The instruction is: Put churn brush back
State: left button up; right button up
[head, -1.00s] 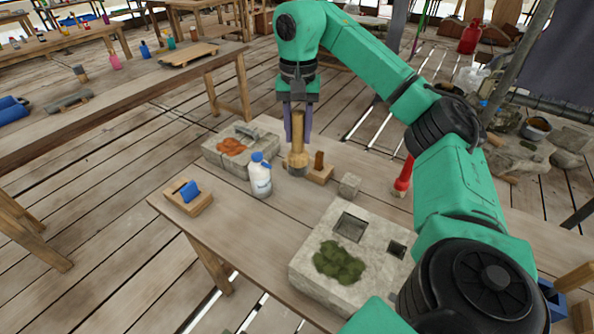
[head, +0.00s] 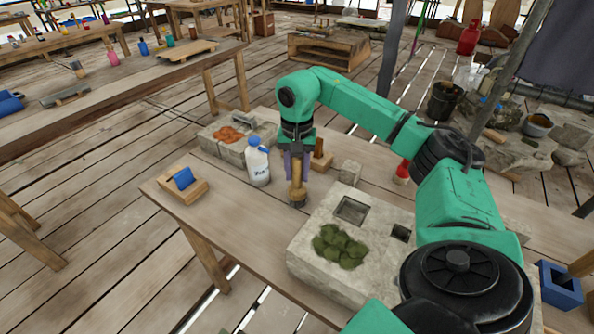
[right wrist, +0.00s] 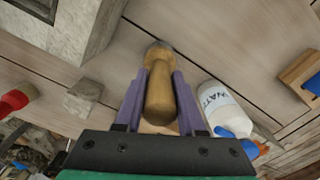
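The churn brush (head: 297,195) has a pale wooden handle and a wider lower end. My right gripper (head: 298,172) is shut on its handle, fingers pointing down, with the brush roughly upright. In the right wrist view the handle (right wrist: 160,92) lies between the two purple fingers (right wrist: 160,100). The brush is between the white bottle and the stone block with square holes, near that block's far left corner. I cannot tell whether its lower end touches the table. My left gripper is not in view.
The mossy stone block (head: 300,252) has two square recesses. A white bottle (head: 258,165) stands close left. A wooden holder (head: 190,192) sits at the table's left corner.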

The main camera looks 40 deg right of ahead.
jog(key=o, duration=0.3)
notch_tip(320, 180, up, 7)
jog(key=shift+r, duration=0.1)
notch_tip(320, 180, up, 5)
jog(key=shift+r+p, duration=0.15)
jog(key=shift+p, duration=1.1)
jog(key=shift+a+f, duration=0.1)
jog(key=shift+f, duration=0.1)
